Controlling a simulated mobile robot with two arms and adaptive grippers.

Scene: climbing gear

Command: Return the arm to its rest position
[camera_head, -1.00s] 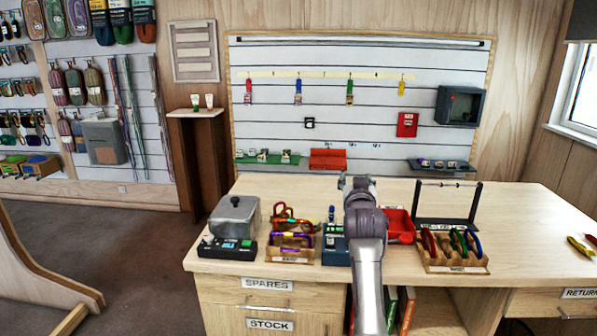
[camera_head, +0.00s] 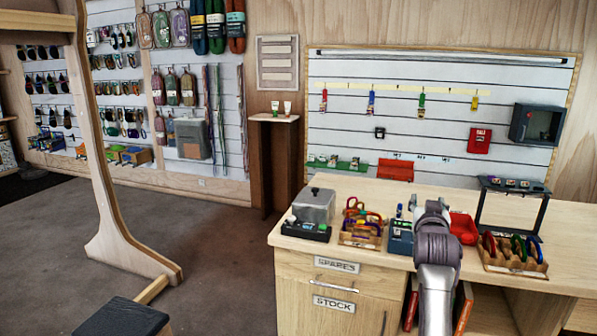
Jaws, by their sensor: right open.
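My right arm comes up from the bottom of the head view, in front of the wooden counter (camera_head: 350,190). My right gripper (camera_head: 432,206) is at its far end, seen from behind and above the counter top. It is open, and I see nothing held in it. The arm hides part of the counter's middle and the shelf below. My left gripper is not in view.
A wooden frame (camera_head: 105,170) stands at the left. The floor (camera_head: 215,240) between frame and counter is clear.

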